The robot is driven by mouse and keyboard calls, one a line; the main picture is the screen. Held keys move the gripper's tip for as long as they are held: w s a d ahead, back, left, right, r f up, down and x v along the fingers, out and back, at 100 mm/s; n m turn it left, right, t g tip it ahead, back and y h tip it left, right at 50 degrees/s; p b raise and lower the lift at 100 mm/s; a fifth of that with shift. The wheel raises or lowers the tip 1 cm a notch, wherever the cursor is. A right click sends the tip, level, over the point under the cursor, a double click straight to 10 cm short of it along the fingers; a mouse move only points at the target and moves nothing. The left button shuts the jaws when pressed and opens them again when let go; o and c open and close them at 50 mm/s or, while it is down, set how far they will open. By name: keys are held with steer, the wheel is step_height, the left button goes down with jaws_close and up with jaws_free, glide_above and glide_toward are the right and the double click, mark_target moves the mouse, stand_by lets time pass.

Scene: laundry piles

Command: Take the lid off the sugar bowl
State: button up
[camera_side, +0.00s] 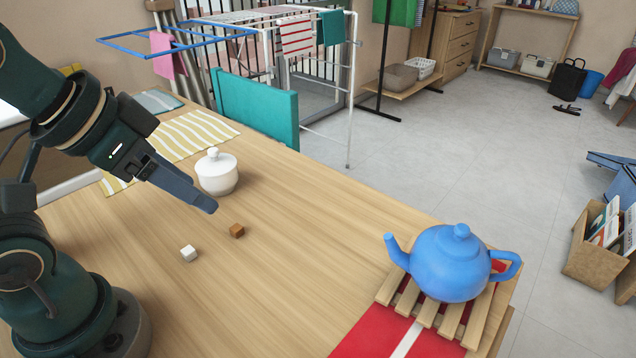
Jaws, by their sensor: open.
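The white sugar bowl (218,182) stands upright on the wooden table, left of the picture's centre. Its white lid (214,160) with a round knob sits on top of it. My gripper (207,207) is above the table, just in front of the bowl and to its left, with its fingers pointing down and to the right. It is open and holds nothing that I can see. From this side the fingers overlap, so the gap between them is hidden. I cannot tell whether the fingertips touch the bowl.
A brown cube (237,230) and a white cube (188,253) lie in front of the bowl. A blue teapot (447,265) stands on a slatted wooden trivet (388,287) at the right. A striped cloth (180,137) lies behind the bowl. A teal chair back (256,105) rises at the far edge.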

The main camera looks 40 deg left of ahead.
steer(key=w+a+r, duration=0.3)
steer(key=w+a, duration=0.1)
steer(key=w, duration=0.3)
steer(key=n+g+y, duration=0.2)
steer(key=n, duration=0.3)
glide_above(212, 149)
steer(key=s+d, duration=0.1)
steer(key=s, duration=0.1)
step_height(212, 149, down, 8)
steer(key=shift+s+f, duration=0.1)
steer(key=shift+f, duration=0.05)
steer(key=shift+x, duration=2.4)
jaws_close()
